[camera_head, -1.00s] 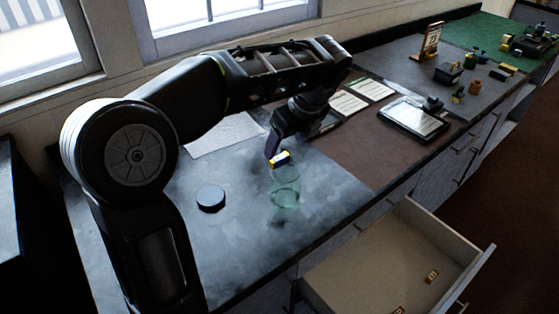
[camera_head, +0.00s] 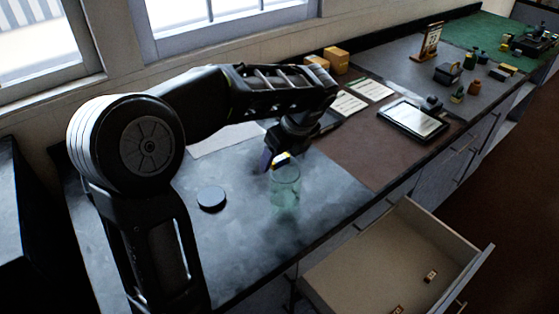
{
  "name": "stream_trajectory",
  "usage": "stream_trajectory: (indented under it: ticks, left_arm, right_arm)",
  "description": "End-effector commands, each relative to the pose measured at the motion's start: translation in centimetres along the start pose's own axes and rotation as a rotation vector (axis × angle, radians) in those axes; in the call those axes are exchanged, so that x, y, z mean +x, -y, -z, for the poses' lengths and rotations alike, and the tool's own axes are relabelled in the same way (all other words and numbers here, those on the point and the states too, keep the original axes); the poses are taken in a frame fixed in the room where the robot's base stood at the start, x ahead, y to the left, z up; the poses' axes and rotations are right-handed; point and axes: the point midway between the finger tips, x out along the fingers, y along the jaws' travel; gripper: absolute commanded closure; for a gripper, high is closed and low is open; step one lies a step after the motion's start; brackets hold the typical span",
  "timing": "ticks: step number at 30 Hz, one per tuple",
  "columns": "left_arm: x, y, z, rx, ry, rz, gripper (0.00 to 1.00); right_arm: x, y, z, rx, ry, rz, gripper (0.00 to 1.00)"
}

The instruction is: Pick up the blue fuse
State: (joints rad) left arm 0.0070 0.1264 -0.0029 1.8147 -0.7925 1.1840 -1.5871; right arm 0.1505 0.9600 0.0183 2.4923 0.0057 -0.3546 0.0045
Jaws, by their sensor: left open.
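My left gripper (camera_head: 275,162) is open and points down at the rim of a clear greenish glass jar (camera_head: 286,190) on the grey worktop. One finger shows a purple-blue face and a yellow patch shows beside it, right above the jar's mouth. I cannot tell if the yellow patch is part of the gripper or a thing in the jar. I cannot make out a blue fuse; the jar's inside is blurred and partly hidden by the gripper. A dark blue-grey round lid (camera_head: 211,198) lies flat to the left of the jar. My right gripper is not in view.
An open drawer (camera_head: 338,283) at front right holds small orange-brown items. A tablet (camera_head: 413,120), paper cards (camera_head: 347,103), yellow-brown boxes (camera_head: 337,60) and several small parts stand farther back along the counter (camera_head: 356,151). The grey surface before the jar is clear.

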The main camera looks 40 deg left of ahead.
Motion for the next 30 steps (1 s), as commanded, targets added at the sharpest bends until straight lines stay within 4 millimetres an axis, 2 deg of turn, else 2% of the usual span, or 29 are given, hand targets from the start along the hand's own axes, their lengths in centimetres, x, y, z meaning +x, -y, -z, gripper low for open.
stream_trajectory:
  ticks: [9,30]
  left_arm:
    - [-0.04,0.01,-0.01,0.000,0.000,0.001,0.28]
    - [-0.05,0.01,-0.01,0.000,0.000,0.000,0.85]
  right_arm:
    - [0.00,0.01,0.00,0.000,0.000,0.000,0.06]
    - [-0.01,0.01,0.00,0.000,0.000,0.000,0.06]
